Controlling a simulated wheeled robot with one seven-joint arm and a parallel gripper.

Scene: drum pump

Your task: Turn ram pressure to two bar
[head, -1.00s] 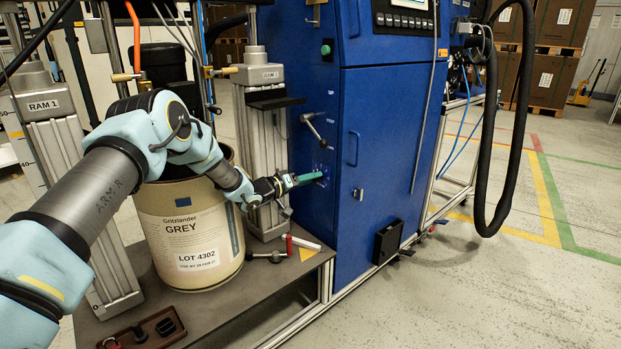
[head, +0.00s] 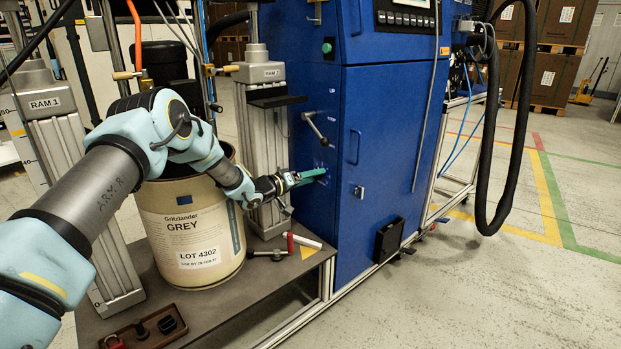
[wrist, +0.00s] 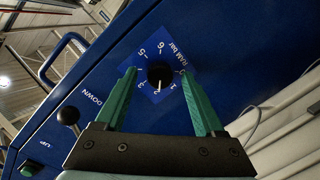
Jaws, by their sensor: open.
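The ram pressure knob (wrist: 160,74) is a small black round knob on a blue dial plate marked "RAM bar" (wrist: 182,58) with numbers around it. Its pale pointer mark points down in the wrist view, about at the 2. My gripper (wrist: 158,72) is open, with one green finger on each side of the knob. I cannot tell whether either finger touches it.
A lever with a black ball (wrist: 68,115) and DOWN and UP labels is left of the dial in the wrist view. A blue handle (head: 354,147) is on the cabinet door.

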